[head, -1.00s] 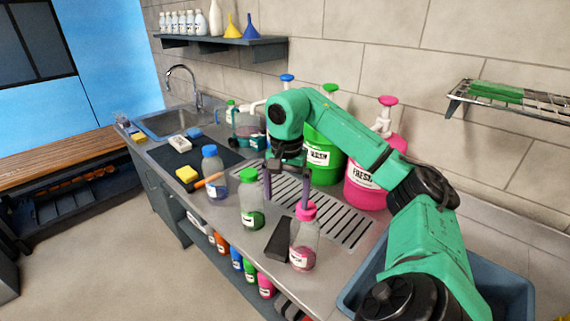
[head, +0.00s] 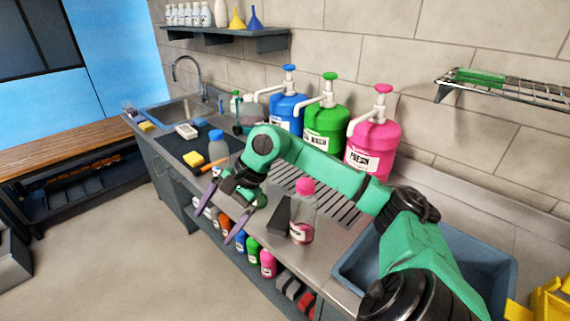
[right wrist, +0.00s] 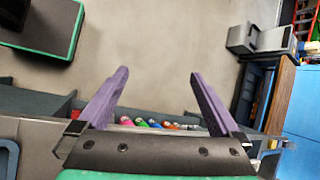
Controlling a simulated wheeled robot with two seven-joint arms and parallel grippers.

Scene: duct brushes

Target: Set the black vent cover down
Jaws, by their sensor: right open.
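My right gripper (head: 215,221) is open and empty, out past the front edge of the counter in the head view. Its purple fingers also show apart in the right wrist view (right wrist: 158,74), with grey floor between them. A dark wedge-shaped piece (head: 279,218) stands on the counter just left of a clear bottle with a pink cap (head: 302,228). I cannot tell whether this piece is the black vent cover. No other clear vent cover shows. My left gripper is not in view.
Blue (head: 285,112), green (head: 323,127) and pink (head: 372,146) pump jugs stand along the wall. A slatted grey drain area (head: 338,208) lies before them. A blue-capped bottle (head: 218,148) stands left of my arm. A blue-grey bin (head: 490,260) is at right. The floor in front is clear.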

